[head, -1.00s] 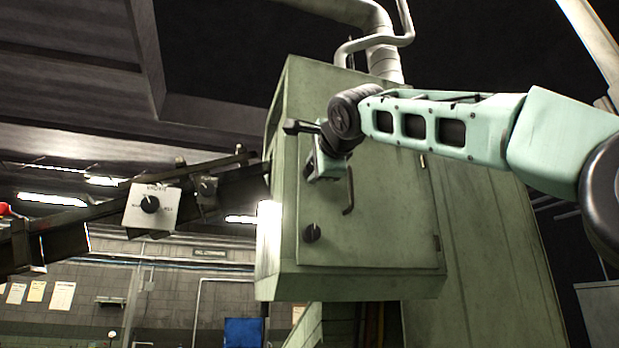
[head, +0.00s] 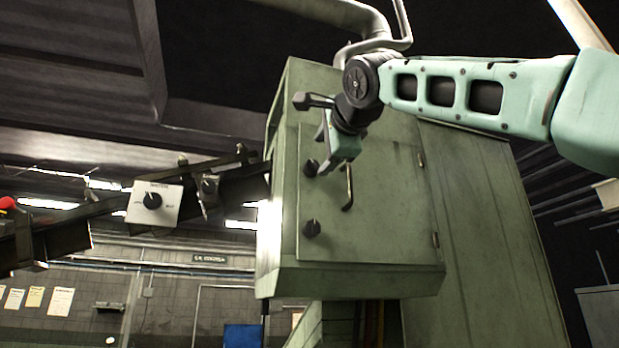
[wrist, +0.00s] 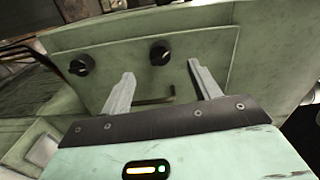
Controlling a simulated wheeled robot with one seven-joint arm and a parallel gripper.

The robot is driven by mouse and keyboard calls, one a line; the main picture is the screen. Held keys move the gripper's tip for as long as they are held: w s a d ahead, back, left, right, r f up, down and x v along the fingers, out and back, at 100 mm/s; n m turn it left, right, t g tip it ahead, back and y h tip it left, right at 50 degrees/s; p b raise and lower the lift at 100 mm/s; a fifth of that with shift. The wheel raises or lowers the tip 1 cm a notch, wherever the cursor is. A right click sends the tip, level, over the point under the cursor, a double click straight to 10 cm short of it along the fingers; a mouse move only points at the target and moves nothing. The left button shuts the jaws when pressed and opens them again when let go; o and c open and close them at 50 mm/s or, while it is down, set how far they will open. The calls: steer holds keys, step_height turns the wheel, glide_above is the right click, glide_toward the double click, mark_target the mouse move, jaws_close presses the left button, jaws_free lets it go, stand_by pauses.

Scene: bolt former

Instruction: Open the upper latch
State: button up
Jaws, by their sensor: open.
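The upper latch, a black knob (head: 310,167), sits on the left side of the green cabinet door (head: 385,215). A similar lower latch (head: 312,228) is below it. My gripper (head: 328,138) is open and empty, just above and right of the upper latch in the head view. In the wrist view the upper latch (wrist: 160,50) shows between the two grey fingers, beyond their tips (wrist: 161,69). No contact is visible. The lower latch (wrist: 81,64) lies to the left of the fingers there.
A bent door handle (head: 348,188) stands out right of the latches; it shows partly between the fingers in the wrist view. A sloping dark rail with a white switch box (head: 153,203) is left of the cabinet (head: 340,283). Pipes (head: 370,45) rise above it.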

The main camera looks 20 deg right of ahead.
steer(key=shift+s, duration=0.9)
